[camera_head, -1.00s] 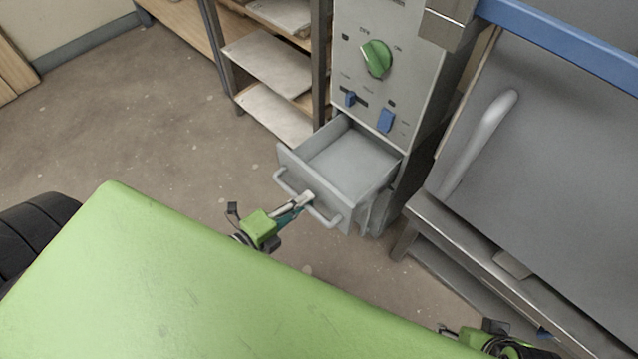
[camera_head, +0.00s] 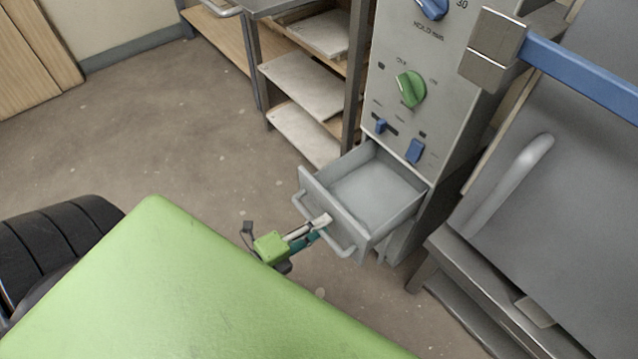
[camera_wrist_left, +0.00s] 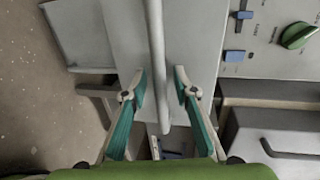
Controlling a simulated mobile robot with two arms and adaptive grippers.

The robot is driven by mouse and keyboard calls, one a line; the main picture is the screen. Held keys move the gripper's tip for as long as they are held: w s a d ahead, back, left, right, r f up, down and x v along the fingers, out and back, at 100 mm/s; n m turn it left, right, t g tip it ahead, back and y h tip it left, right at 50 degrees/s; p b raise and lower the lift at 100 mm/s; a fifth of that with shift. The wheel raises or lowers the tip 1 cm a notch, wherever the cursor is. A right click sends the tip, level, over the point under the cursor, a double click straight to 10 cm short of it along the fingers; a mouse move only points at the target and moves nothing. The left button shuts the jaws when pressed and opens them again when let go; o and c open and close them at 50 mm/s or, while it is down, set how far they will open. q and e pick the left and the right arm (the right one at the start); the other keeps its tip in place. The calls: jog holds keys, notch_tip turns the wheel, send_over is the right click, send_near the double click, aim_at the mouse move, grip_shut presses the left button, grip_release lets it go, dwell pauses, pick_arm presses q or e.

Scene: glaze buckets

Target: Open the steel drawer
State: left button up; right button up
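The steel drawer (camera_head: 379,197) is pulled well out of the grey control cabinet, and its empty inside shows. Its bar handle (camera_head: 304,208) runs along the drawer front. My left gripper (camera_head: 322,224) is at the middle of this handle. In the left wrist view the handle (camera_wrist_left: 156,35) passes between the two fingers of my left gripper (camera_wrist_left: 160,82). The fingers are apart, with a visible gap on each side of the bar. The drawer front (camera_wrist_left: 120,40) lies behind the handle. My right gripper is not in view.
The cabinet face above the drawer carries a green knob (camera_head: 410,89) and a blue switch (camera_head: 415,151). A shelf rack (camera_head: 303,88) stands to the left. A grey door with a thick handle (camera_head: 510,184) is on the right. Open floor (camera_head: 190,130) lies left of the drawer.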

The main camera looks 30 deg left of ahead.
pick_arm(q)
jog(key=v, duration=1.2)
jog(key=shift+w, duration=0.15)
